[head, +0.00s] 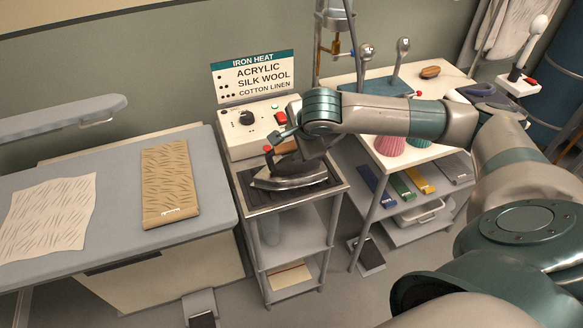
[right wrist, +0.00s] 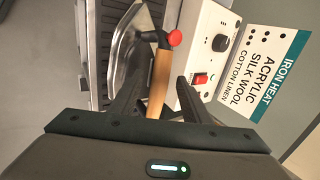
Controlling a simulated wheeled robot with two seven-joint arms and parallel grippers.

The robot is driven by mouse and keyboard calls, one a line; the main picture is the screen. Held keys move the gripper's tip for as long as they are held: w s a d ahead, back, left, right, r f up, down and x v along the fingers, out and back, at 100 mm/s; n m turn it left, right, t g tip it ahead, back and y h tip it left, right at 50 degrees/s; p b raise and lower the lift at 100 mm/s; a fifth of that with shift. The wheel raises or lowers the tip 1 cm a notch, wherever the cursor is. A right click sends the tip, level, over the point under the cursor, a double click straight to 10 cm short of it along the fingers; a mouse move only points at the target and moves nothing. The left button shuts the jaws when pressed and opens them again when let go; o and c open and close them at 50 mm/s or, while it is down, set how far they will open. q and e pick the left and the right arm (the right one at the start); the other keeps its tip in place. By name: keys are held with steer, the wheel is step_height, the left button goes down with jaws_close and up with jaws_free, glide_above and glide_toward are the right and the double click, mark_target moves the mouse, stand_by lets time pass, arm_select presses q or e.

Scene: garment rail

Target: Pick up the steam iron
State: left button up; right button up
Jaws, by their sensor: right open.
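The steam iron (head: 291,181) rests on the dark ribbed top of the small metal stand, its metal soleplate visible. It also shows in the right wrist view (right wrist: 126,62), with a brown handle and a red knob. My right gripper (head: 297,150) is over the iron, partly hiding its handle in the head view. In the right wrist view my right gripper (right wrist: 159,80) is open, with one dark finger on each side of the brown handle. I cannot tell whether the fingers touch the handle. My left gripper is out of view.
A control box (head: 243,133) with a black dial stands right behind the iron, below the heat sign (head: 253,77). An ironing board (head: 112,226) with two cloths lies to the left. A cluttered white table (head: 450,76) stands to the right, under my right arm.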

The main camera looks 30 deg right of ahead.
jaws_close()
stand_by(1.4)
steer(key=shift+w+r, duration=0.1)
steer(key=shift+r, duration=0.05)
